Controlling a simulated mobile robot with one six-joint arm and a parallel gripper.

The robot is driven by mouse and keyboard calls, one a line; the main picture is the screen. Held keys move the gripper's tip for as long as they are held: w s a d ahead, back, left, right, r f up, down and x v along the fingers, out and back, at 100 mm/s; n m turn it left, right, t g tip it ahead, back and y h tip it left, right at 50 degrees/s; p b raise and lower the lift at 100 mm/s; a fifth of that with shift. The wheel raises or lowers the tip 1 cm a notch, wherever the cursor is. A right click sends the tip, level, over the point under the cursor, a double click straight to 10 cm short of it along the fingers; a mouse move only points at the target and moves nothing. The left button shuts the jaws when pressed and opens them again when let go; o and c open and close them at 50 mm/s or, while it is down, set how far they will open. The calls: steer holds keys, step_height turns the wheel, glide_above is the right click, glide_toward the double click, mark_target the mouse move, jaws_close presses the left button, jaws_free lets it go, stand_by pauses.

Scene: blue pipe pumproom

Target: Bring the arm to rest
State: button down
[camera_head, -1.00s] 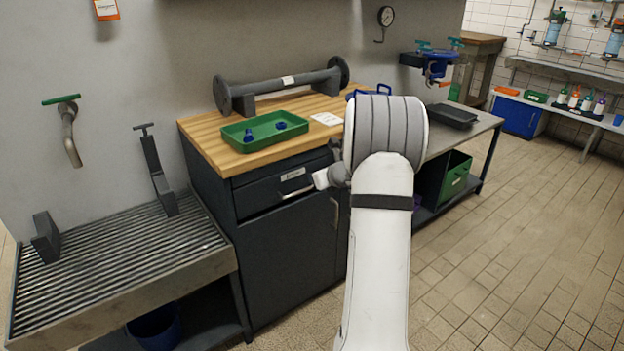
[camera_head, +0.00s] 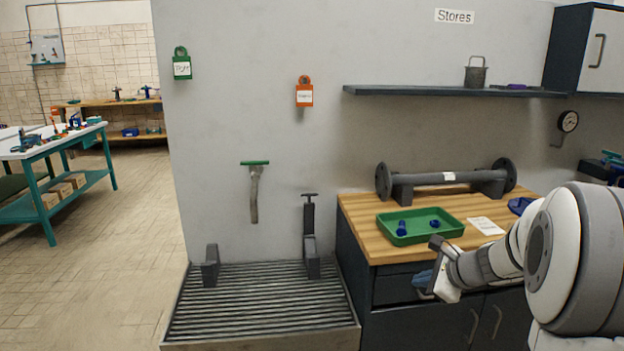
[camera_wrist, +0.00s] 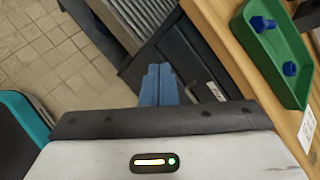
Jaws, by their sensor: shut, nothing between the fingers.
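My arm reaches in from the lower right of the head view, with the white and grey elbow large in front. My gripper (camera_head: 424,281) is in front of the dark cabinet's drawer, below the worktop edge. In the wrist view its blue fingers (camera_wrist: 159,86) are together with nothing between them. They point toward the cabinet front and floor, and I see no contact with either. Part of the forearm is hidden behind the elbow.
A wooden worktop (camera_head: 365,221) holds a green tray (camera_head: 455,226) with blue parts and a dark flanged pipe (camera_head: 445,178). A slatted drain bench (camera_head: 258,300) stands to the left. The floor (camera_head: 110,260) further left is open; a teal table (camera_head: 50,200) stands beyond.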

steer(key=s+a+r+n+g+p, duration=0.3)
steer(key=s+a+r+n+p, duration=0.1)
steer(key=s+a+r+n, duration=0.4)
steer(key=s+a+r+n+g+h+p, duration=0.1)
steer(key=s+r+n+h+p, duration=0.1)
steer(key=s+n, duration=0.5)
steer(key=s+a+r+n+g+h+p, duration=0.1)
steer(key=s+n+p, duration=0.4)
steer(key=s, duration=0.6)
steer(key=shift+a+r+n+g+h, duration=0.4)
steer(key=shift+a+r+n+h, duration=0.15)
steer(key=shift+r+n+h, duration=0.5)
steer(key=shift+f, duration=0.2)
